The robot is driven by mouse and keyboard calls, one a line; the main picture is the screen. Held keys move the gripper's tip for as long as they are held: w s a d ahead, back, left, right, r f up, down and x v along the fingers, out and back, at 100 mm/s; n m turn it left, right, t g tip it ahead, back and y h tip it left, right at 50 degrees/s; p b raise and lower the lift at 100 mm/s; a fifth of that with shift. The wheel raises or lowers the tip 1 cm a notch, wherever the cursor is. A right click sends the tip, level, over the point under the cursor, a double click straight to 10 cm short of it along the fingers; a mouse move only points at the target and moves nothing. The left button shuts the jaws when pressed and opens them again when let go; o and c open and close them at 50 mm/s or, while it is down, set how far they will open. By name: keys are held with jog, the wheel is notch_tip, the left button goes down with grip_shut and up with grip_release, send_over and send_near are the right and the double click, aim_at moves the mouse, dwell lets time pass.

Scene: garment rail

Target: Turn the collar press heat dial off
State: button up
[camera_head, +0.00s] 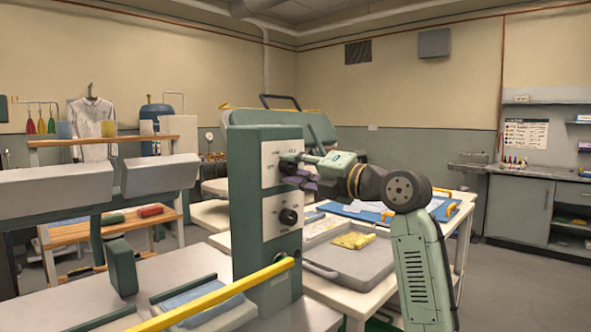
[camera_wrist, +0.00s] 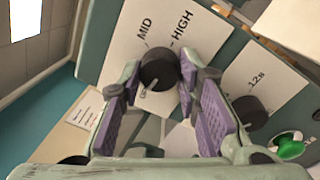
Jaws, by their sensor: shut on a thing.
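The collar press control column (camera_head: 243,205) is dark green with two white panels. The upper panel carries the black heat dial (camera_head: 287,164). In the wrist view the heat dial (camera_wrist: 160,69) sits between my purple-padded fingertips, beside the printed words MID and HIGH. A pale mark on its lower edge points down-left, toward a label partly hidden by the left finger. My gripper (camera_head: 300,172) reaches in from the right and is shut on the dial; it also fills the wrist view (camera_wrist: 162,78).
A second black dial (camera_wrist: 250,112), marked 12s, and a green button (camera_wrist: 290,148) lie close to the right finger. A yellow bar (camera_head: 225,292) crosses in front of the column. A grey tray (camera_head: 365,265) with a yellow cloth lies below my arm.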

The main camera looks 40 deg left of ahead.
jog(key=shift+n, duration=0.6)
jog(key=o, duration=1.2)
jog(key=d, duration=1.2)
jog(key=shift+s+f, duration=0.25)
jog(key=shift+f, duration=0.1)
